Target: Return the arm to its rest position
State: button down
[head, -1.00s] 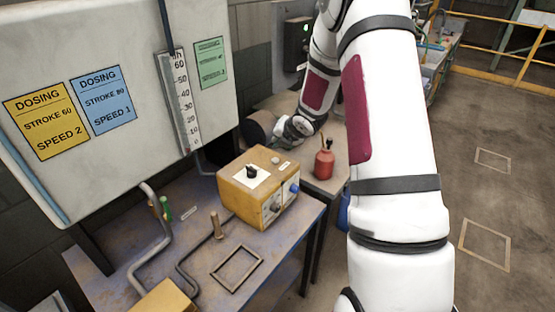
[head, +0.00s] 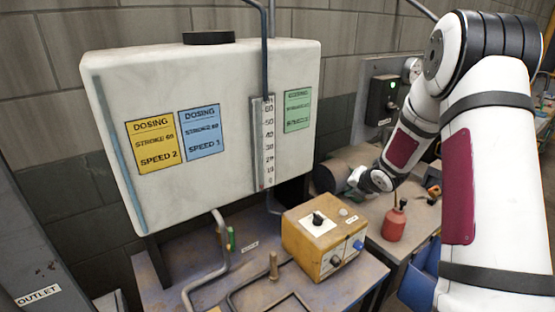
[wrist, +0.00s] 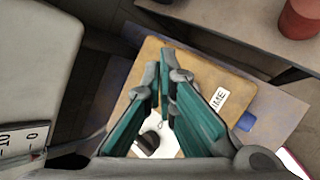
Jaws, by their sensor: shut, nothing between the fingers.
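My gripper (wrist: 164,68) shows in the wrist view with its teal-sided fingers together and nothing between them. Below it in that view is the yellow control box (wrist: 190,75), with a black knob (wrist: 148,143) on a white plate and a label partly hidden by a finger. In the head view my white arm runs down the right side and bends back toward the bench, its end behind and above the yellow box (head: 312,252). The fingers are too small to make out there.
A white tank (head: 230,100) with dosing cards stands behind the bench. A red bottle (head: 394,224) stands on the side table right of the box, near my forearm. Bent pipes (head: 222,262) and an upright peg (head: 273,266) are at the bench front.

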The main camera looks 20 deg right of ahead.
jog(key=s+a+r+m+h, duration=0.1)
jog(key=s+a+r+m, duration=0.3)
jog(key=r, duration=0.3)
jog(key=s+a+r+m+g+h, duration=0.1)
jog(key=s+a+r+m, duration=0.1)
jog(key=s+r+m, duration=0.3)
jog(key=s+a+r+m+h, duration=0.1)
jog(key=s+a+r+m, duration=0.2)
jog(key=r+m, duration=0.35)
jog(key=s+a+r+m+g+y+b, duration=0.1)
jog(key=s+a+m, duration=0.4)
jog(key=s, duration=0.6)
jog(key=s+a+r+m+g+y, duration=0.1)
jog(key=s+a+r+m+y, duration=0.1)
jog(key=s+a+m, duration=0.3)
jog(key=s+a+r, duration=0.1)
jog(key=s+a, duration=0.2)
jog(key=s, duration=0.4)
jog(key=shift+s+a+m+g+y+b, duration=0.3)
jog(key=shift+a+m+b, duration=0.05)
